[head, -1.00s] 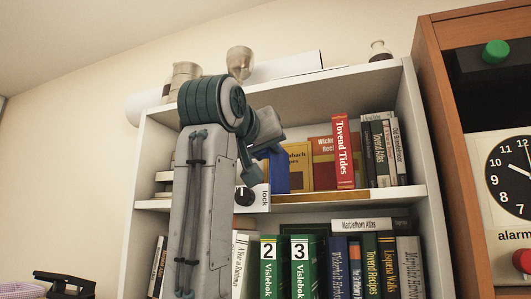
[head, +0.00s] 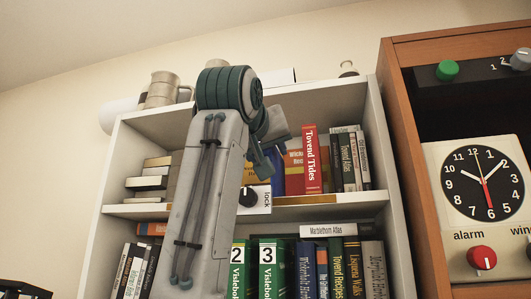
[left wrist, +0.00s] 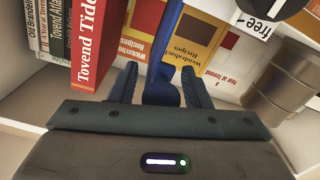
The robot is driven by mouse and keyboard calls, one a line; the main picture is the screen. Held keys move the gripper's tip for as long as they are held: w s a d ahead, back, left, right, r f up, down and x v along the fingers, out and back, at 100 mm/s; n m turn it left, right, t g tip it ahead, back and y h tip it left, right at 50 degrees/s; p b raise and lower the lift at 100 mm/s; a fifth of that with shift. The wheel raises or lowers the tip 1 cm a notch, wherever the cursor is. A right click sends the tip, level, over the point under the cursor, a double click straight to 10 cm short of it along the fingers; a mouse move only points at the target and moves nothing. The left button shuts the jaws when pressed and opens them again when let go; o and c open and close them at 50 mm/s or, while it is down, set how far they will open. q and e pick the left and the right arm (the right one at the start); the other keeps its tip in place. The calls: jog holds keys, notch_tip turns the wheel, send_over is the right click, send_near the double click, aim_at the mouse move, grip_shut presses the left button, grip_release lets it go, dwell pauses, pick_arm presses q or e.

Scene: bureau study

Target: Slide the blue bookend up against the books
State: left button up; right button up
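The blue bookend (head: 279,172) stands on the upper shelf. A gap lies between it and the red Tovend Tides book (head: 311,160) to its right. More upright books (head: 348,160) stand right of that one. My left gripper (head: 268,165) reaches into the shelf at the bookend, partly hidden behind my arm. My right gripper is out of view.
Orange and yellow recipe books (left wrist: 195,38) stand behind the bookend. A grey mug-like cylinder (left wrist: 278,95) is near the gripper. The clock panel (head: 480,190) is at right.

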pick_arm(q)
jog(key=shift+o, duration=0.2)
jog(key=shift+s+f, duration=0.1)
jog(key=shift+s, duration=0.1)
jog(key=b+v, duration=0.3)
jog(key=v, duration=0.7)
jog(key=shift+s, duration=0.2)
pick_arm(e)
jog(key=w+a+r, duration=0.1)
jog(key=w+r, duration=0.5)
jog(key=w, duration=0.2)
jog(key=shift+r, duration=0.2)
pick_arm(q)
jog(key=shift+a+b, duration=0.1)
jog(key=shift+b, duration=0.2)
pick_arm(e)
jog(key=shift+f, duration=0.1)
